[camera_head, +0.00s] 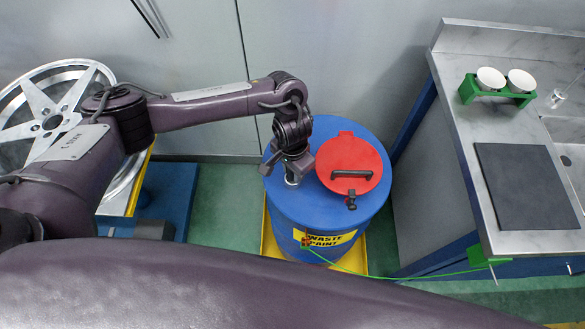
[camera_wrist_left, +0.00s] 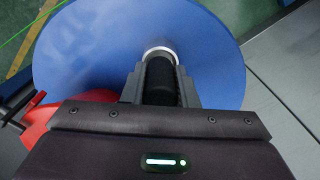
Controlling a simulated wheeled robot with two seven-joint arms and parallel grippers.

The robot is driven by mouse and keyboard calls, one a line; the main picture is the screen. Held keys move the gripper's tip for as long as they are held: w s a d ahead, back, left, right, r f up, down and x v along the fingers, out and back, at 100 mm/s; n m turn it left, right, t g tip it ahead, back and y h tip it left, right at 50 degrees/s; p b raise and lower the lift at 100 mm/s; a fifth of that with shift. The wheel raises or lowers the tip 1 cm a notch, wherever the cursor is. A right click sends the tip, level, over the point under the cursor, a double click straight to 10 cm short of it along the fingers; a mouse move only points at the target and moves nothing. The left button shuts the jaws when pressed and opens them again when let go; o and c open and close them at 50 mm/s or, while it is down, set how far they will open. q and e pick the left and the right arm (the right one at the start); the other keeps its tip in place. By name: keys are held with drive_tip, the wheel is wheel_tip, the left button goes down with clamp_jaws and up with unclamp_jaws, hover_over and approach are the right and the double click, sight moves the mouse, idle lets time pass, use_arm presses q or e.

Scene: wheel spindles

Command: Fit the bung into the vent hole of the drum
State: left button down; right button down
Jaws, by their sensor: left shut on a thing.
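The blue drum (camera_head: 283,208) stands upright with a yellow "WASTE PAINT" label and a red lid (camera_head: 349,163) with a black handle on its top. My left gripper (camera_head: 292,172) points down over the drum top, left of the lid. It is shut on the bung, a dark cylinder (camera_wrist_left: 160,82) between the fingers in the left wrist view. A pale ring (camera_wrist_left: 160,50) shows around the bung's far end, against the blue drum top (camera_wrist_left: 90,50). The vent hole itself is hidden, and I cannot tell whether the bung is in it. My right gripper is not in view.
The drum stands in a yellow tray (camera_head: 268,243). A green cable (camera_head: 400,277) runs from the drum to the steel counter (camera_head: 468,165) at right. A green rack (camera_head: 497,92) with two white-topped items and a dark mat (camera_head: 527,186) are on it. A wheel (camera_head: 60,110) stands at left.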

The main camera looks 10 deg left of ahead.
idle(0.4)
use_arm(q)
drive_tip(key=shift+p, duration=0.45)
drive_tip(key=shift+p, duration=0.5)
idle(0.8)
drive_tip(key=shift+p, duration=0.3)
drive_tip(key=shift+f+b, duration=0.35)
drive_tip(key=shift+f, duration=0.35)
drive_tip(key=c, duration=1.1)
unclamp_jaws()
drive_tip(key=shift+o, duration=0.2)
drive_tip(key=shift+r, duration=0.1)
